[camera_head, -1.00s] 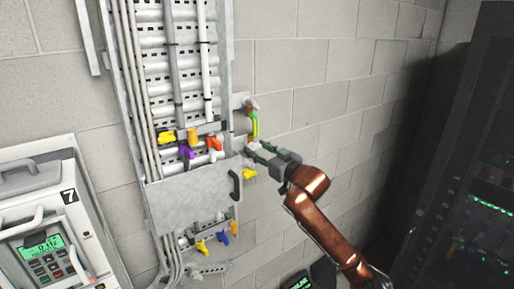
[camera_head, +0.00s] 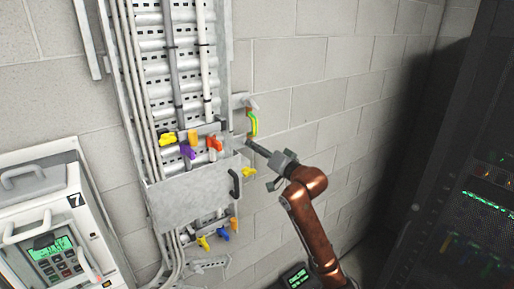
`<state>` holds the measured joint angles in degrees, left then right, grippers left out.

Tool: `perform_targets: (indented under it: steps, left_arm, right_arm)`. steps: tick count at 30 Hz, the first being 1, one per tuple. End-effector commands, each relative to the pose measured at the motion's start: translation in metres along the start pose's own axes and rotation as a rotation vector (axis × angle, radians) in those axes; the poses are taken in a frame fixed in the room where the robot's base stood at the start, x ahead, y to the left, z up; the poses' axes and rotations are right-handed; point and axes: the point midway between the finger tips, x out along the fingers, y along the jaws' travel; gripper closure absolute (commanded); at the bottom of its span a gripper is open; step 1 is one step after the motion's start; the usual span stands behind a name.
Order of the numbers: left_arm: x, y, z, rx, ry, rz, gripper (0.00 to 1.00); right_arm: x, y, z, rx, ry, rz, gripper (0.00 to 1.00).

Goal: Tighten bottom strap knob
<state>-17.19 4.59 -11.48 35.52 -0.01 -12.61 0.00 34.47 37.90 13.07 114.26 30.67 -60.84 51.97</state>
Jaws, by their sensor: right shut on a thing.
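My right gripper (camera_head: 262,152) reaches in from the lower right on a copper-coloured arm. Its dark fingers point left, at the right edge of the cable ladder. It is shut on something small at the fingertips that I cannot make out. The fingertips are just below a green-and-yellow piece (camera_head: 252,124). A yellow knob-like part (camera_head: 249,172) shows below the fingers. Lower on the ladder are another yellow part (camera_head: 203,243), a blue part (camera_head: 223,235) and an orange part (camera_head: 234,223). I cannot tell which one is the bottom strap knob. My left gripper is out of view.
A grey plate (camera_head: 190,197) with a black handle (camera_head: 234,184) crosses the cable ladder (camera_head: 172,92). Yellow, orange, purple and red parts sit above it. A white unit (camera_head: 50,215) stands at the left, a dark rack (camera_head: 465,170) at the right. Bare block wall lies between.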

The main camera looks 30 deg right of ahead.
Motion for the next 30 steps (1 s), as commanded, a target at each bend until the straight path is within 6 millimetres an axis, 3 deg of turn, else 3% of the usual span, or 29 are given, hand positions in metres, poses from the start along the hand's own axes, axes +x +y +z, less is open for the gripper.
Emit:
perform_targets:
  steps: [20, 21, 27, 30]
  left_arm:
    - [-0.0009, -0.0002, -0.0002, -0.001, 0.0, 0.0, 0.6]
    - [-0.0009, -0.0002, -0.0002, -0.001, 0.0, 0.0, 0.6]
    - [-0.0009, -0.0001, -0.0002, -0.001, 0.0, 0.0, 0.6]
    - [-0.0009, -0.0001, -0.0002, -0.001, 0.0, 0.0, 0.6]
  right_arm:
    - [-0.0004, 0.0002, -0.0016, 0.056, 0.003, 0.0, 0.84]
    - [-0.0005, 0.0002, -0.0016, 0.056, 0.003, 0.0, 0.57]
    - [-0.0002, 0.0002, -0.0009, 0.055, 0.002, 0.0, 0.43]
    - [-0.0001, 0.0002, -0.0006, 0.055, 0.001, 0.0, 0.42]
